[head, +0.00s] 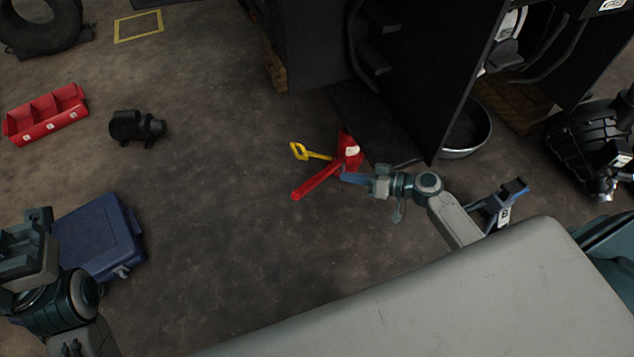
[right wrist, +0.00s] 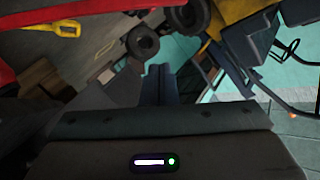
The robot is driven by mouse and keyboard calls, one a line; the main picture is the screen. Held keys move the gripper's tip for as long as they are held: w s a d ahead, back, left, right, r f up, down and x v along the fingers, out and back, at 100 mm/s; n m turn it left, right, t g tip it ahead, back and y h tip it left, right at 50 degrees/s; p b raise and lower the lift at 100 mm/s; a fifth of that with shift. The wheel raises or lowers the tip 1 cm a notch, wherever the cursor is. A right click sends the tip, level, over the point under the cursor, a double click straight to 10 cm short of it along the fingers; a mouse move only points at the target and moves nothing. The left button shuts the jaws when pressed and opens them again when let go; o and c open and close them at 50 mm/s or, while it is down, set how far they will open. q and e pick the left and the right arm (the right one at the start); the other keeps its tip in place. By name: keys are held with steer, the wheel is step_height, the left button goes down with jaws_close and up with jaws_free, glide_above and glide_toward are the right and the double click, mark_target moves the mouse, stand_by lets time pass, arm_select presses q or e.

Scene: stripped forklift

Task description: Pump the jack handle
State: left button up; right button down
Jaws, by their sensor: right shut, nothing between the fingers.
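A red jack (head: 349,150) stands on the floor near the dark forklift body. A red bar, its handle (head: 316,181), reaches from it toward the lower left. A yellow looped grip (head: 300,151) sticks out to the left of the jack; it also shows in the right wrist view (right wrist: 56,29). My right gripper (head: 350,178) is shut and empty, just right of the red bar near the jack's base; whether it touches is unclear. Its closed fingers show in the right wrist view (right wrist: 160,85). My left gripper (head: 28,240) is at the left edge, far from the jack, its fingers unclear.
The forklift body (head: 415,75) rises behind and right of the jack. A blue stand (head: 500,203) is right of my right arm. A blue case (head: 97,236), a black part (head: 137,128) and a red bin (head: 45,116) lie left. The floor between is clear.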

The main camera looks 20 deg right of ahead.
steer(key=w+a+f+b, duration=0.2)
steer(key=w+a+f, duration=0.2)
steer(key=a, duration=0.5)
steer(key=shift+w+f, duration=0.35)
steer(key=shift+f, duration=0.35)
steer(key=shift+a+f+b, duration=0.1)
steer(key=shift+b, duration=0.25)
